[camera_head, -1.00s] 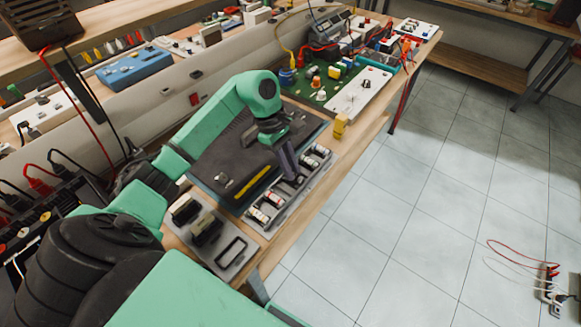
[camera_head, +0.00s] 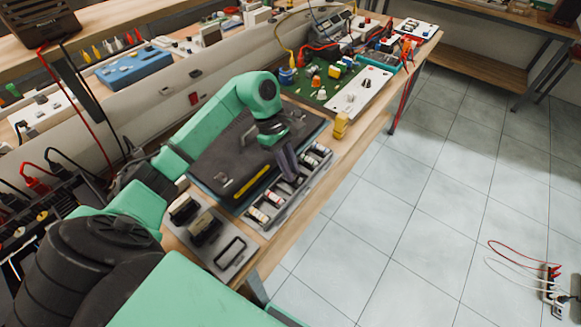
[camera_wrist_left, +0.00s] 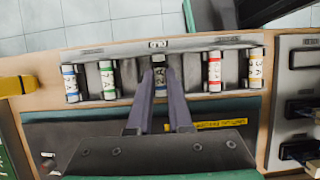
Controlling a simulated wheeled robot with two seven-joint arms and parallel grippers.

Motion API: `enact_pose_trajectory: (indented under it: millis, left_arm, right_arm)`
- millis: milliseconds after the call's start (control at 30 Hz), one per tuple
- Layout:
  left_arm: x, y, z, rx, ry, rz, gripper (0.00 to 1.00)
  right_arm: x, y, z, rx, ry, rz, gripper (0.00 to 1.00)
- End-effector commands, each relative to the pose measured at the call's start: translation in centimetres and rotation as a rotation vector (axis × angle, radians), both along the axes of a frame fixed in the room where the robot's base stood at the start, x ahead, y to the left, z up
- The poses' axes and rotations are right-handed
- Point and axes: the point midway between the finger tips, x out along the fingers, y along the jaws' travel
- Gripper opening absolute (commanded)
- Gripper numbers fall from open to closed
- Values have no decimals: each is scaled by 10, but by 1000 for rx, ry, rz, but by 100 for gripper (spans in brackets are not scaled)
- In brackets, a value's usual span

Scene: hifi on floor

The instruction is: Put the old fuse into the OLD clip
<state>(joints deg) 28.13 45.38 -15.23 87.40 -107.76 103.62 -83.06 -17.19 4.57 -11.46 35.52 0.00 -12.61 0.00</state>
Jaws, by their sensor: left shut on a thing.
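The fuse rack (camera_head: 301,192) is a grey tray along the front of the bench. In the left wrist view the rack (camera_wrist_left: 205,58) has a small label plate (camera_wrist_left: 158,43), seemingly reading OLD, at the middle of its far edge. My left gripper (camera_head: 291,168) is shut on a fuse with a dark blue band (camera_wrist_left: 160,82), at the middle slot below that plate. The fingers (camera_wrist_left: 160,100) hide its sides, and I cannot tell whether it is fully seated. Other fuses stand in the rack: blue (camera_wrist_left: 71,82), green (camera_wrist_left: 107,80), red (camera_wrist_left: 214,72) and yellow (camera_wrist_left: 255,68).
A dark case with a yellow label strip (camera_head: 252,184) lies behind the rack. A grey plate with black blocks (camera_head: 230,248) is at the near left. A yellow block (camera_head: 341,124) stands beyond the rack. The open floor lies right of the bench edge.

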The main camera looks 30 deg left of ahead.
Motion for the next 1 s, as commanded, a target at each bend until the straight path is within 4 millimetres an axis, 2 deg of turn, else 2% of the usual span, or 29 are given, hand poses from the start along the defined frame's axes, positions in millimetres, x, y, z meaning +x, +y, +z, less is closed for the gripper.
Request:
enact_pose_trajectory:
  millis: [1000]
  left_arm:
    - [0, 0, -9, 0, -1, 0, 0]
  right_arm:
    - [0, 0, -9, 1, 0, 0, 50]
